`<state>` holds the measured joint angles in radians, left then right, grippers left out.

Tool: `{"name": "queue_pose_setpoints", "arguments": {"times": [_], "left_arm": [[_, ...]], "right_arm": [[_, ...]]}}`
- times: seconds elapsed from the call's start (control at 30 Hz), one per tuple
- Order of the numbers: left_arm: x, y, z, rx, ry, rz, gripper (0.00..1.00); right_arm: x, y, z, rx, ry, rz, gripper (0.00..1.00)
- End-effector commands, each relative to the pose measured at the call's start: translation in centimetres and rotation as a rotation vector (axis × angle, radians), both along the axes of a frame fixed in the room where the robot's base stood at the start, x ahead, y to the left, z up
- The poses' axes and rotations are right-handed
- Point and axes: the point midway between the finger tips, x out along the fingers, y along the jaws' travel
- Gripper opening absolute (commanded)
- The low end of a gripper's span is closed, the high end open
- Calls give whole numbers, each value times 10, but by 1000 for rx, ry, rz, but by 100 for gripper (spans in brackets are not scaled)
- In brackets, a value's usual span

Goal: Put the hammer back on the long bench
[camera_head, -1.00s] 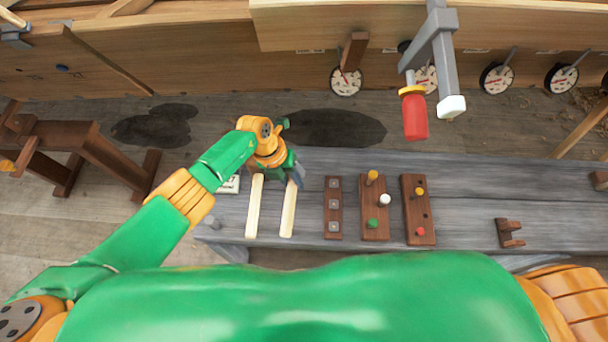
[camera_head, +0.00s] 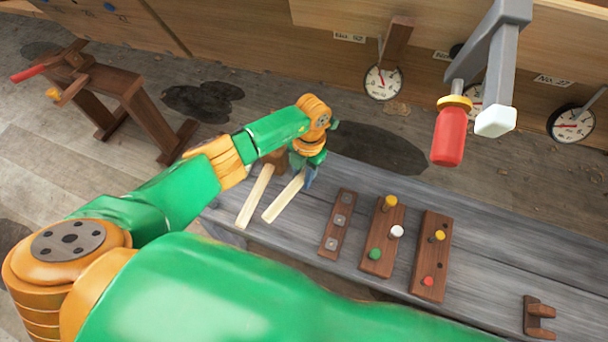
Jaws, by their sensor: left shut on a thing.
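The long bench (camera_head: 480,240) is a grey plank top running across the lower right. Two pale wooden handles lie side by side over its left end. The right one belongs to the hammer (camera_head: 282,198); its upper end meets a blue-grey part beneath my left gripper (camera_head: 309,172). The left handle (camera_head: 254,197) leads to a brown block, partly covered by my arm. My left gripper points down at the hammer's upper end and is shut on it; its fingertips are mostly hidden. I cannot tell whether the hammer touches the bench. My right gripper is out of view.
A brown strip (camera_head: 337,222) and two brown peg blocks (camera_head: 382,240) (camera_head: 431,257) stand right of the hammer. A small brown rack (camera_head: 538,318) is further right. A grey clamp with a red handle (camera_head: 449,135) hangs before the hull. A wooden trestle (camera_head: 120,85) stands left.

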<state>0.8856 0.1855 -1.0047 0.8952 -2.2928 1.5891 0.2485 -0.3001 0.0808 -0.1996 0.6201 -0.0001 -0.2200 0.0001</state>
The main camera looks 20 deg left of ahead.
Motion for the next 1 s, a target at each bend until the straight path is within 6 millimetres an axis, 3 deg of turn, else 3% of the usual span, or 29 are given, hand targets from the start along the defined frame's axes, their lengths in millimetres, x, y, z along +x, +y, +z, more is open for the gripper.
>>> {"name": "queue_pose_setpoints", "arguments": {"times": [0.03, 0.2, 0.97, 1.0], "left_arm": [[0, -1, -19, -2, 1, 0, 0], [0, -1, -36, -2, 0, 0, 0], [0, -1, -42, -2, 0, 0, 0], [0, -1, -41, -2, 0, -1, 37]], "right_arm": [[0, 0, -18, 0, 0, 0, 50], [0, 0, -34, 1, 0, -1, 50], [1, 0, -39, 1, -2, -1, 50], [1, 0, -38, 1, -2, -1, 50]]}}
